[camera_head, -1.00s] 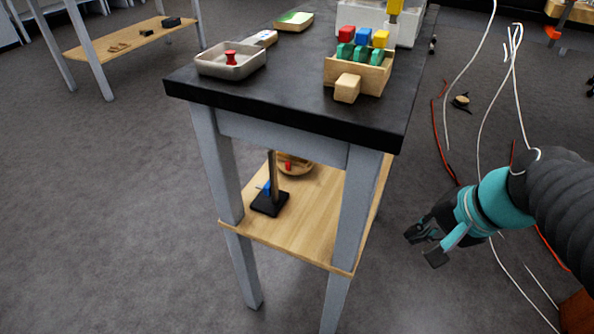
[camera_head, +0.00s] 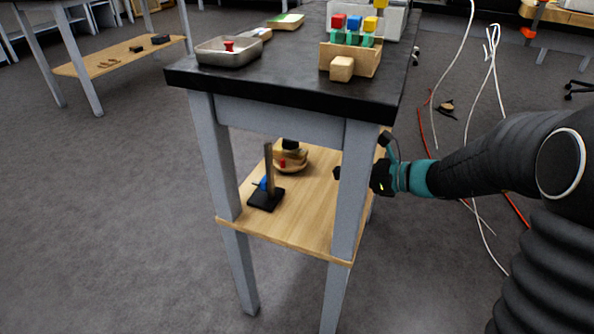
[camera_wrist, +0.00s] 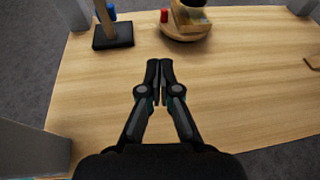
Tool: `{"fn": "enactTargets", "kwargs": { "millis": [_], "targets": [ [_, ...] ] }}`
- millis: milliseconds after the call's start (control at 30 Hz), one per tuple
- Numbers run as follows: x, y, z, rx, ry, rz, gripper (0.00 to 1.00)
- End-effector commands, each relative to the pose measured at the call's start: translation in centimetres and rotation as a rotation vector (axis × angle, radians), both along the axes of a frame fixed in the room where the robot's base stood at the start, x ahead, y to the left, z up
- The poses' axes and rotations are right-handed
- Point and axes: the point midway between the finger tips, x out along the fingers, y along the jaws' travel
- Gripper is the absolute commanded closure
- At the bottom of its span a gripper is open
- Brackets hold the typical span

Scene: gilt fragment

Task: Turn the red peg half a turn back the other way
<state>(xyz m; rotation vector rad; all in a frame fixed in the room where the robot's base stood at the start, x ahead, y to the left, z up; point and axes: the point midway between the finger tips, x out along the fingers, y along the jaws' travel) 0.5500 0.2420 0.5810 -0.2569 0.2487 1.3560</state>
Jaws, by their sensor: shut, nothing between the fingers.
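A small red peg (camera_head: 283,164) shows at a round wooden piece (camera_head: 291,158) on the lower shelf. In the wrist view the red peg (camera_wrist: 164,16) is at the left side of the round wooden piece (camera_wrist: 185,30), near the top edge. How the peg is seated or turned is too small to tell. My gripper (camera_wrist: 160,62) is shut and empty over the wooden shelf, short of the peg and apart from it. In the head view a table leg hides part of my gripper (camera_head: 338,173).
A black-based stand (camera_head: 266,198) with a wooden post and a blue part (camera_head: 263,184) is left of the round piece. Grey table legs (camera_head: 352,190) frame the shelf (camera_head: 315,215). The tabletop (camera_head: 290,85) lies above. The middle of the shelf is clear.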

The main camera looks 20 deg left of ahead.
Motion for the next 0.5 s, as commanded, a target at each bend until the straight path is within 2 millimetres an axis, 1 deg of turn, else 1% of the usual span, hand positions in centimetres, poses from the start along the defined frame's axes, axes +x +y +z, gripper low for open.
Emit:
{"fn": "enactTargets", "kwargs": {
  "millis": [100,267,367,500],
  "targets": [
    [0.9,0.2,-0.5,0.029,0.031,-0.026,1.00],
    [1.5,1.1,-0.9,0.033,0.034,-0.037,1.00],
    [1.9,2.4,-1.4,0.033,0.035,-0.039,1.00],
    [2.5,4.7,-2.2,0.032,0.033,-0.040,1.00]
  ]
}}
